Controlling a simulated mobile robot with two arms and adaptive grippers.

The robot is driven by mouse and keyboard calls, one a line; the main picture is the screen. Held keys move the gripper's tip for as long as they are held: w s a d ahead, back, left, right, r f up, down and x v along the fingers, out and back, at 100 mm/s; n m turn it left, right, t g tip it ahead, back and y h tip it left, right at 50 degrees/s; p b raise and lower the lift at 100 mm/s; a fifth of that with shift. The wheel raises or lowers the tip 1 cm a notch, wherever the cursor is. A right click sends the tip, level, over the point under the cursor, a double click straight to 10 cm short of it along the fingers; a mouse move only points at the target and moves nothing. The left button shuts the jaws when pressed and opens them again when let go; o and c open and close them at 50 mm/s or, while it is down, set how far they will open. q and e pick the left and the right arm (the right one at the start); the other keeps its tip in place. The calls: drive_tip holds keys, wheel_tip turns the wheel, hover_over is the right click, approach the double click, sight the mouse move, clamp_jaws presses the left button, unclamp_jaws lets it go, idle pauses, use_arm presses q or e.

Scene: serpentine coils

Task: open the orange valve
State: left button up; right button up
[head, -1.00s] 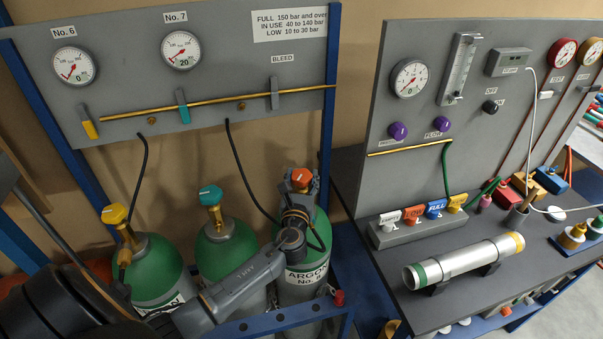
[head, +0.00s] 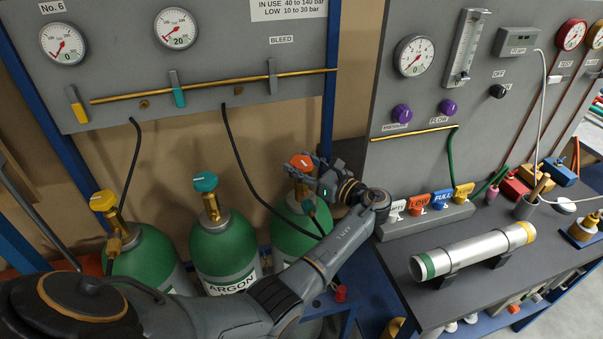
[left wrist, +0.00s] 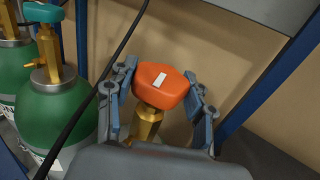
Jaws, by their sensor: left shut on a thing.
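The orange valve (head: 302,162) is the knob on top of the right-hand green cylinder (head: 290,238). In the left wrist view the orange valve (left wrist: 161,86) fills the space between the fingers, with a white mark on its top and a brass stem (left wrist: 146,124) below. My left gripper (head: 312,174) has come to it from the right in the head view and is shut on it, one finger on each side (left wrist: 160,100). Part of the cylinder's neck is hidden behind the gripper and arm. My right gripper is not in view.
Two more green cylinders stand to the left, one with a teal valve (head: 205,181) and one with a yellow valve (head: 103,200). A black hose (head: 250,180) hangs close by the gripper. A bench with a silver tube (head: 470,250) stands at right.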

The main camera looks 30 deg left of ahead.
sight(312, 167)
use_arm(q)
drive_tip(key=n+g+b, duration=0.2)
drive_tip(key=g, duration=0.1)
drive_tip(key=shift+w+f+b, duration=0.1)
drive_tip(key=shift+f+b, duration=0.05)
drive_tip(key=shift+b, duration=0.2)
drive_tip(key=shift+n+g+b, duration=0.7)
drive_tip(key=shift+g+b, duration=0.15)
drive_tip(key=shift+g, duration=0.35)
drive_tip(key=shift+r, duration=0.2)
drive_tip(key=o, duration=1.2)
drive_tip(key=shift+d, duration=0.15)
drive_tip(key=shift+w+d, duration=0.25)
drive_tip(key=shift+d, duration=1.5)
drive_tip(key=shift+w+d, duration=0.2)
drive_tip(key=shift+d, duration=1.55)
